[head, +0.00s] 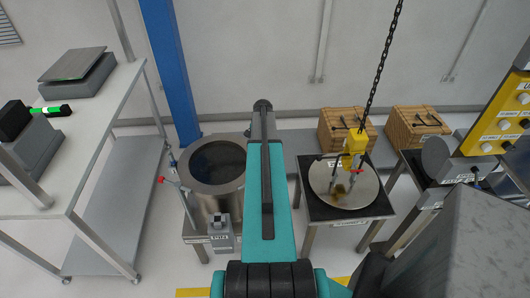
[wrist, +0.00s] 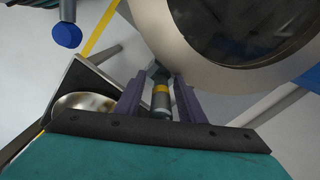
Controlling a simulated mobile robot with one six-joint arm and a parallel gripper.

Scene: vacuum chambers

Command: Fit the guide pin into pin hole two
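In the wrist view, the purple fingers of my gripper (wrist: 161,98) stand on both sides of the guide pin (wrist: 161,90), a grey cylinder with a yellow band. The gripper looks shut on the pin near the fingertips. The wide metal rim of the chamber (wrist: 192,58) and its dark opening fill the upper right, beyond the fingertips. I cannot make out pin hole two. In the head view, the open chamber (head: 213,200) stands left of my arm, with a small grey block labelled PIN (head: 222,240) at its front. My arm hides my gripper there.
Right of my arm, a round metal lid (head: 325,187) lies on a black-topped stand (head: 300,207), under a yellow hoist (head: 355,142) on a chain. Two wooden crates (head: 337,138) stand behind it. A blue column (head: 170,70) and a shelf table (head: 105,125) are at left.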

